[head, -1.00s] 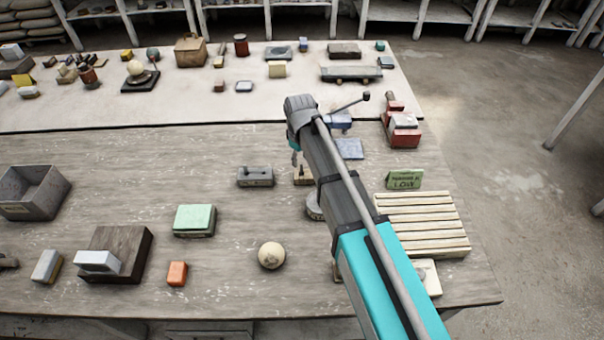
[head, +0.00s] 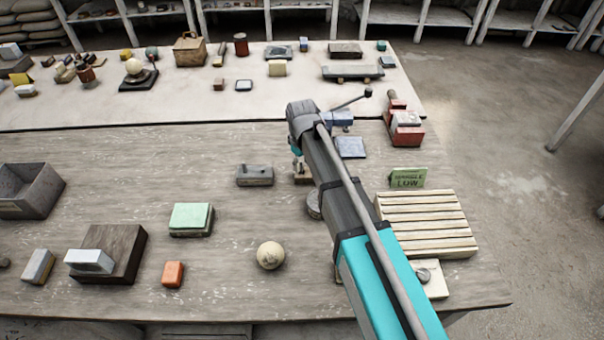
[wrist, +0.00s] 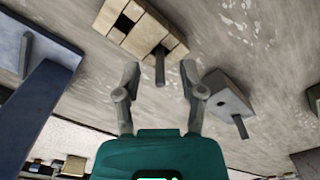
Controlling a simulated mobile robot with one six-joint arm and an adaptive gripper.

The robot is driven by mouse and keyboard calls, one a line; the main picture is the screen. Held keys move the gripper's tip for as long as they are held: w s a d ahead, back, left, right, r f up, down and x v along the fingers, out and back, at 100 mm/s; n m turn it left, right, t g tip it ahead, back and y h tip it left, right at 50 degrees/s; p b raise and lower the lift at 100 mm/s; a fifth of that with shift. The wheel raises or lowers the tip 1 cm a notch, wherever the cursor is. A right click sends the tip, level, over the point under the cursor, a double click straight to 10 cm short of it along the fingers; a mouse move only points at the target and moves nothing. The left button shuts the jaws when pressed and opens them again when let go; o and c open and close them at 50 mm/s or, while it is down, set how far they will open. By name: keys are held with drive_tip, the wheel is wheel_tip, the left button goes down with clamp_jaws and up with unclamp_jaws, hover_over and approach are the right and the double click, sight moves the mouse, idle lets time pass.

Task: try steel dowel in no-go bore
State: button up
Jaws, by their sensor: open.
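In the wrist view, a dark steel dowel (wrist: 160,68) stands out of a tan block (wrist: 125,25) that has a dark square opening. My gripper (wrist: 160,75) is open, with one finger on each side of the dowel; I see gaps on both sides. A grey block (wrist: 228,92) with a dark round bore and its own pin (wrist: 240,127) is to the right. In the head view, the tan block (head: 301,178) is partly hidden by my arm, and the grey block (head: 255,176) is left of it. I cannot tell which bore is the no-go one.
A blue block with a handle-like pin (wrist: 25,55) is close at left in the wrist view. In the head view, a slatted rack (head: 425,225) and a green sign (head: 408,178) are at right. A plaster sphere (head: 270,255) and green block (head: 190,218) are in front.

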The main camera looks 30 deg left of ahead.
drive_tip(key=shift+f+b, duration=0.55)
drive_tip(key=shift+f, duration=0.25)
drive_tip(key=shift+c, duration=0.2)
clamp_jaws()
